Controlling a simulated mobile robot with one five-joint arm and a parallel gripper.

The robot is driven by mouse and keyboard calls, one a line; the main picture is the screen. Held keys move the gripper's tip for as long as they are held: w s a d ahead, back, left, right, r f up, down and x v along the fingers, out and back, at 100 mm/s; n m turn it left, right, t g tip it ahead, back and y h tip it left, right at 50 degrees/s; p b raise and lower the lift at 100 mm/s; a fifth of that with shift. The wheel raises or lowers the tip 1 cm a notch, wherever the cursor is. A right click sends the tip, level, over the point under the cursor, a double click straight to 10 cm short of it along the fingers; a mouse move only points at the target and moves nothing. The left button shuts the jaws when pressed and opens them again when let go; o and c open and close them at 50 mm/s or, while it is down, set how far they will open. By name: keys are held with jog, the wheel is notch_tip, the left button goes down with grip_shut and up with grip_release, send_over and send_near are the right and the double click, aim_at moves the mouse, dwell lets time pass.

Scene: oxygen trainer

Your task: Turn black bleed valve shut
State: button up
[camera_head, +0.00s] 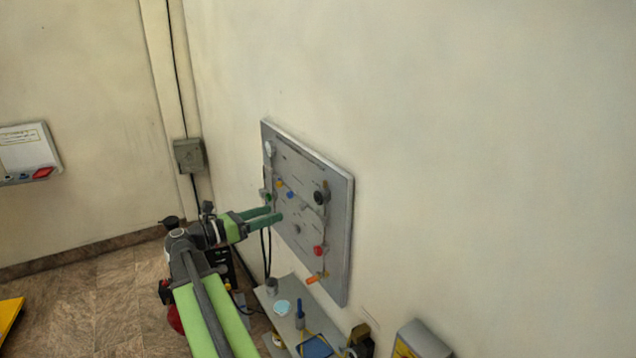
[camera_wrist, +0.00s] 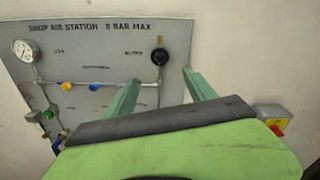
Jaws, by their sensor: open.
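A round black knob (camera_head: 321,197) sits at the upper right of the grey wall panel (camera_head: 338,250). It also shows in the wrist view (camera_wrist: 160,57), just beyond and between my fingertips. My gripper (camera_head: 276,213) is open, with two green fingers pointing at the panel. In the wrist view my gripper (camera_wrist: 162,71) has nothing between its fingers. The lower panel is hidden there by my gripper body.
The panel carries a gauge (camera_wrist: 23,49), a blue knob (camera_wrist: 93,87), a yellow knob (camera_wrist: 66,86), a green valve (camera_wrist: 47,114), a red knob (camera_head: 318,250) and an orange handle (camera_head: 313,279). A shelf (camera_head: 270,298) with small items stands below.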

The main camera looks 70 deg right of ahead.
aim_at(317, 198)
jog(key=x, duration=1.7)
jog(key=shift+s+d, duration=0.15)
jog(key=shift+s, duration=0.05)
jog(key=c, duration=1.2)
jog(key=shift+a, duration=0.2)
jog(key=shift+c, duration=0.8)
jog(key=shift+d, duration=0.2)
